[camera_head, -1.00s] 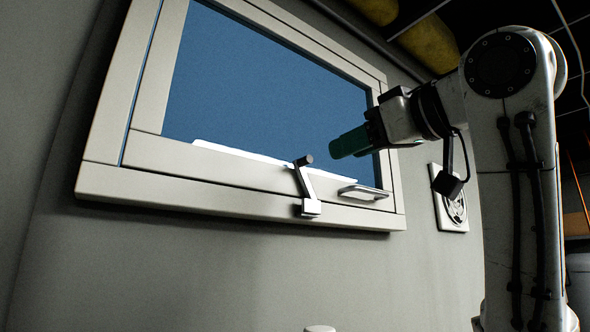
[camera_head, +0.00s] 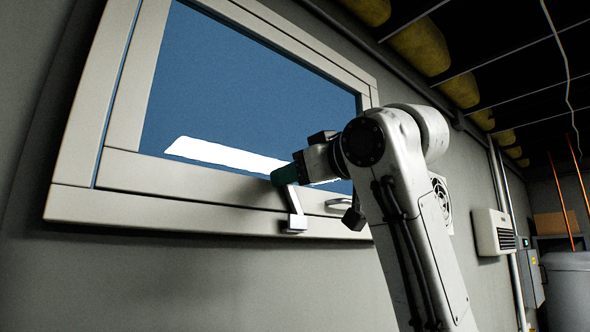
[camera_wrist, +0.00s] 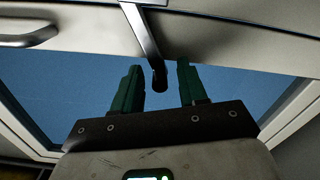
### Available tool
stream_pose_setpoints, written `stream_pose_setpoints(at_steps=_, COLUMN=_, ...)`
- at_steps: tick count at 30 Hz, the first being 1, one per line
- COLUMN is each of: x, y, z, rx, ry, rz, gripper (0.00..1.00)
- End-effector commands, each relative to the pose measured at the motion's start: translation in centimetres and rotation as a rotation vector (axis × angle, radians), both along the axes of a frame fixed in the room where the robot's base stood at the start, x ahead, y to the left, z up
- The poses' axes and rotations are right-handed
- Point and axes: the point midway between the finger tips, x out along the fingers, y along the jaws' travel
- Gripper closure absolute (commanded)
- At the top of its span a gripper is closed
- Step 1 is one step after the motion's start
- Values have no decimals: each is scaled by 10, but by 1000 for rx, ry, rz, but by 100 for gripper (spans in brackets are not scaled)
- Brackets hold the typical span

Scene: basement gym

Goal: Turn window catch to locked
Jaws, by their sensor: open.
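The window catch (camera_head: 296,211) is a grey metal lever with a square base on the lower frame of the window (camera_head: 180,208). Its arm rises from the base, leaning a little to the left. My gripper (camera_head: 283,176) is at the upper end of the lever and hides its dark knob in the head view. In the wrist view the catch arm (camera_wrist: 141,28) comes down from the top, and its dark knob lies between the green fingers of my open gripper (camera_wrist: 159,68). A gap shows on both sides of the knob, so the fingers are not closed on it.
A fixed metal handle (camera_head: 340,204) is on the window frame right of the catch; it also shows in the wrist view (camera_wrist: 28,36). A wall vent (camera_head: 441,200) and a white heater (camera_head: 494,232) are farther right. The wall below the window is clear.

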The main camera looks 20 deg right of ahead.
Motion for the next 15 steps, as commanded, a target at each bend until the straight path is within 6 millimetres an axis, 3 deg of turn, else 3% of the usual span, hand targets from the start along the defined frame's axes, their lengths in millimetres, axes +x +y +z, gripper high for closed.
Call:
stream_pose_setpoints(at_steps=6, x=0, y=0, z=0, rx=0, ry=0, rz=0, gripper=60)
stream_pose_setpoints(at_steps=15, x=0, y=0, z=0, rx=0, ry=0, rz=0, gripper=88)
